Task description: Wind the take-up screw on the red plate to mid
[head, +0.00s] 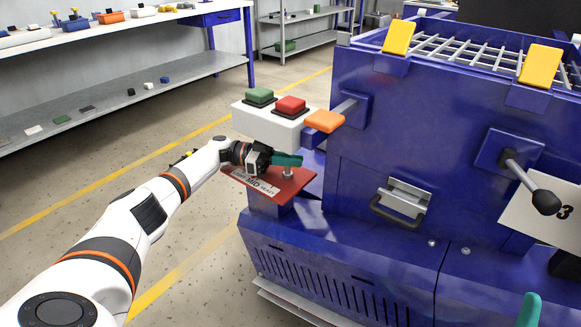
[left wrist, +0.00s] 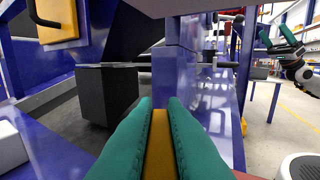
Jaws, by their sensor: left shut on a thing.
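The red plate (head: 288,190) juts out from the blue machine's left end and bears a pale scale label (head: 253,181) reading MID. A grey metal screw post (head: 288,173) stands on it. My left gripper (head: 290,159) is above the plate, its teal fingers close by the post. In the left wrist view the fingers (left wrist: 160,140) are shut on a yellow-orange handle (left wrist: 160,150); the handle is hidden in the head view. Any pointer on the scale is too small to tell. One teal fingertip of my right gripper (head: 530,310) shows at the bottom right; its opening is unclear.
A black-knobbed lever (head: 545,200) and a drawer handle (head: 398,205) stick out of the machine. Open floor lies to the left.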

